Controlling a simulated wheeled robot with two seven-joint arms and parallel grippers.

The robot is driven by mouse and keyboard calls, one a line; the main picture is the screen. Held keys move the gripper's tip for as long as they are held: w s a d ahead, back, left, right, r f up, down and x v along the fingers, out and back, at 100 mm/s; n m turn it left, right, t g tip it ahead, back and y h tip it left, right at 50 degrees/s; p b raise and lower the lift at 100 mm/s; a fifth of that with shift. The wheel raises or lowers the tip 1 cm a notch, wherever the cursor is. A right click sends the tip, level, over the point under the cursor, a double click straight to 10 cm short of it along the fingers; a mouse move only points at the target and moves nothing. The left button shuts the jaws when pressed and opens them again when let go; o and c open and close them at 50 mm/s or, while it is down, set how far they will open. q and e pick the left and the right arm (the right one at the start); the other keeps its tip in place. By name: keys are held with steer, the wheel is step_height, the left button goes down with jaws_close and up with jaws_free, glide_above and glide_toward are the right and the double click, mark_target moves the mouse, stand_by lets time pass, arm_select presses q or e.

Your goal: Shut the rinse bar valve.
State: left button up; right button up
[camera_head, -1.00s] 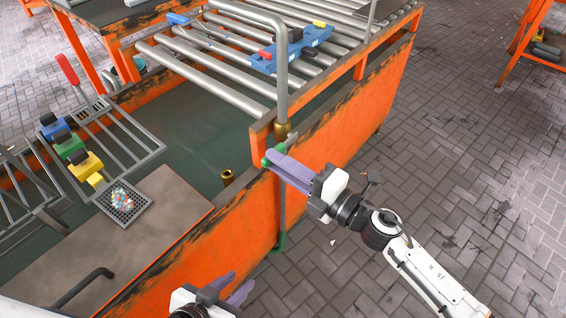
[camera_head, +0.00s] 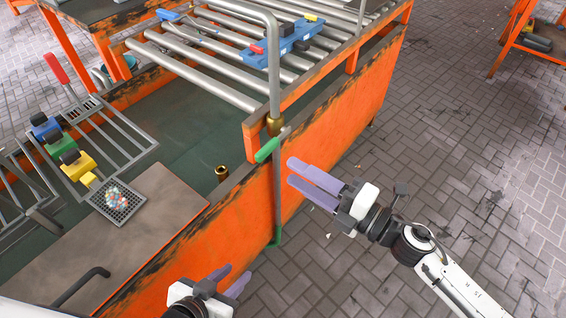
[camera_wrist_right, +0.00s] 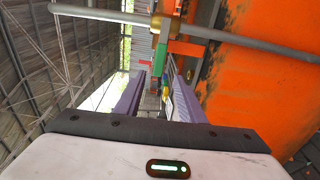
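The rinse bar valve is a brass fitting (camera_head: 275,125) low on a grey upright pipe (camera_head: 273,75) at the orange bench's corner. Its green lever (camera_head: 267,150) sticks out at a slant across the pipe line, not along it. In the right wrist view, the green lever (camera_wrist_right: 160,50) lies beyond the fingertips, beside the brass fitting (camera_wrist_right: 168,27). My right gripper (camera_head: 291,171) is open and empty, a little right of and below the lever, apart from it. My left gripper (camera_head: 238,271) is open and empty near the bench's front side.
The orange bench (camera_head: 330,140) carries rollers and a blue block assembly (camera_head: 283,43). A green basin (camera_head: 175,135) holds a brass stub (camera_head: 222,172). Blue, green and yellow blocks (camera_head: 62,150) sit on a rack at left.

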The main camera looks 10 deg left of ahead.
steer(key=shift+v, duration=1.5)
